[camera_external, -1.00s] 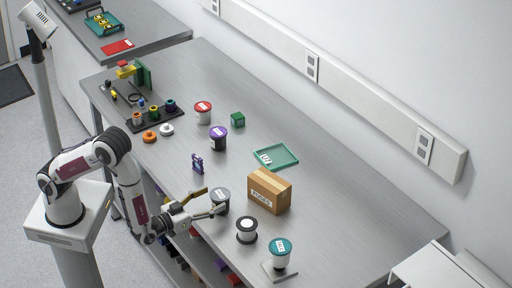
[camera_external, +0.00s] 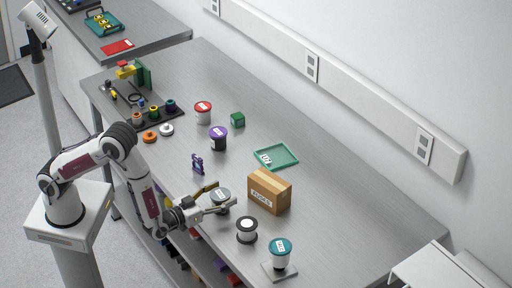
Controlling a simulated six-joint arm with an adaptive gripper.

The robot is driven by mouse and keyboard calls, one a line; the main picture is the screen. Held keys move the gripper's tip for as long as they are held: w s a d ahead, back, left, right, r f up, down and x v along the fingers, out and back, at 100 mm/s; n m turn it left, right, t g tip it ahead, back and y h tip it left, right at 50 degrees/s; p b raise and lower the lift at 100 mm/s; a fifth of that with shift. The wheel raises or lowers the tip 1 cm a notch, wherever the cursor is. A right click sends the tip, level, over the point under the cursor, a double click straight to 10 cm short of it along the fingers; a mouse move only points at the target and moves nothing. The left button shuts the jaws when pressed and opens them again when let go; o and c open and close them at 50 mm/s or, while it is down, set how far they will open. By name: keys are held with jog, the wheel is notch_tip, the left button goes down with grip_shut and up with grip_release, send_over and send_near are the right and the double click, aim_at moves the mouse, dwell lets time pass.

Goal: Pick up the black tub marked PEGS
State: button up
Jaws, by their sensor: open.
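A dark tub with a grey lid and a small pale label (camera_external: 221,195) stands on the steel bench near its front edge. The lettering is too small to read, so I cannot confirm that it says PEGS. My gripper (camera_external: 225,195) is open, with one finger on the far left side of this tub and the other across its near side. The near finger hides much of the tub's body. I cannot tell whether either finger touches it. Another dark tub with a purple lid (camera_external: 218,138) stands farther back; its label is also unreadable.
A cardboard box (camera_external: 268,191) stands close to the right of the grey-lidded tub. A black-and-white round item (camera_external: 246,229) and a teal-lidded tub (camera_external: 281,250) are nearer the front right. A purple part (camera_external: 198,163) stands behind my gripper. The bench's right rear is clear.

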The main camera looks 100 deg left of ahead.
aim_at(221, 193)
jog(key=c, duration=1.2)
jog(key=shift+o, duration=0.2)
jog(key=shift+r, duration=0.1)
jog(key=shift+r, duration=4.95)
